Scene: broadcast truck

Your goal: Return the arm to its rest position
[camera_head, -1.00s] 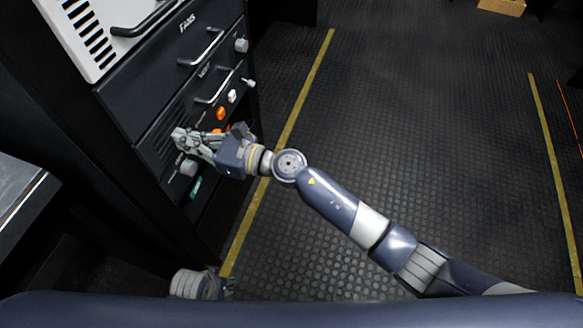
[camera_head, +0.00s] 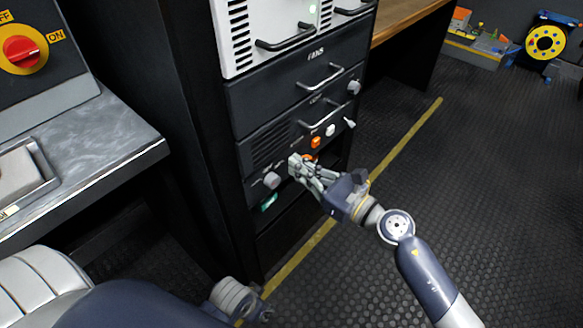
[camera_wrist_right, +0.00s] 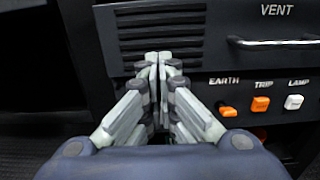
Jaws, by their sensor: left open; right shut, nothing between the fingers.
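My right gripper (camera_head: 296,162) is in front of the lower black panel (camera_head: 262,146) of the rack, left of its orange and white switches. Its fingers are together and empty; in the right wrist view its fingertips (camera_wrist_right: 158,60) meet over the vent slots. I cannot tell whether they touch the panel. My left gripper (camera_head: 262,314) is low in the head view, near the rack's foot, mostly cut off by the bottom edge. It is open, and its fingers are hard to make out.
Orange EARTH (camera_wrist_right: 228,110), orange TRIP (camera_wrist_right: 260,104) and white LAMP (camera_wrist_right: 293,102) switches are right of the fingers. A VENT handle (camera_wrist_right: 275,43) juts out above. A grey desk (camera_head: 95,150) stands left, with a red knob (camera_head: 20,50) behind. The floor right is clear.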

